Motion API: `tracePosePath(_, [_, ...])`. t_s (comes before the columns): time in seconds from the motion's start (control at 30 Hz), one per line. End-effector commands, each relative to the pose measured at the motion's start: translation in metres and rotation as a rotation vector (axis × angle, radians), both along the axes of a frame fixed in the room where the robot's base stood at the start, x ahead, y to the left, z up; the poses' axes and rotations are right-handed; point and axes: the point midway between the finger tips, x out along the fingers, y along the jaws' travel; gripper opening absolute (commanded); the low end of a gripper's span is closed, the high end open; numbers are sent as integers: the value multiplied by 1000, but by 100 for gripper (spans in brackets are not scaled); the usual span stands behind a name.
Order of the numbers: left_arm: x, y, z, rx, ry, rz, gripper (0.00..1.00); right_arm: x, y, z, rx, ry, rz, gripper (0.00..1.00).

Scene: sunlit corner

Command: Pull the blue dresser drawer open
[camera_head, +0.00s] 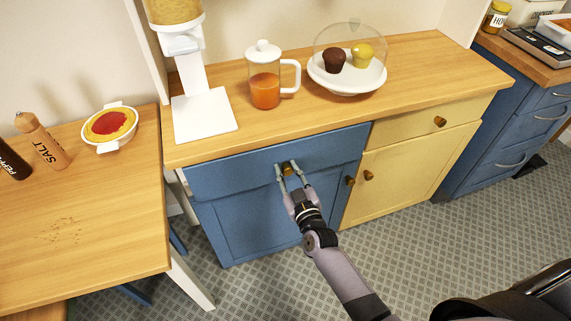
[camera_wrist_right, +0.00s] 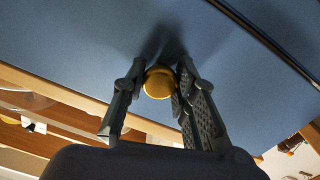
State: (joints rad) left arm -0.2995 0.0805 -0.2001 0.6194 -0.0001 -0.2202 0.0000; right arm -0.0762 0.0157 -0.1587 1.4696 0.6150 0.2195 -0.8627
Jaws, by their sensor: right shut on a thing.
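The blue dresser drawer (camera_head: 235,170) is the top left front of the dresser, under the wooden top. It stands out a little from the blue door (camera_head: 250,228) below it. Its round brass knob (camera_head: 288,169) sits near the middle of the drawer front. My right gripper (camera_head: 286,171) is shut on this knob, one finger on each side. In the right wrist view the knob (camera_wrist_right: 159,82) is between the fingertips, against the blue front (camera_wrist_right: 90,45). My left gripper is not in view.
A glass pitcher (camera_head: 265,88), a domed cake stand (camera_head: 346,78) and a dispenser stand on the dresser top (camera_head: 300,111). A wooden table (camera_head: 100,215) stands close on the left. Tiled floor (camera_head: 400,245) is clear in front of the yellow door (camera_head: 405,175).

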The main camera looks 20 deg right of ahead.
Motion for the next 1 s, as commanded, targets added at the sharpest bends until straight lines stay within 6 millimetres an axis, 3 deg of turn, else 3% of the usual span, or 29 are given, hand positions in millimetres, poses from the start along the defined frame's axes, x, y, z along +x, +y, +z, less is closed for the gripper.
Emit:
tracePosePath(0.3, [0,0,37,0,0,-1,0,-80,-2,3,0,10,2,0])
tracePosePath(0.6, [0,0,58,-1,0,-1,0,-155,-4,2,2,7,2,0])
tracePosePath(0.8, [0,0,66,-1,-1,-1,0,-190,-6,1,1,6,3,0])
tracePosePath(1.0, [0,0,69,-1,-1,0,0,-209,-7,0,2,3,1,0])
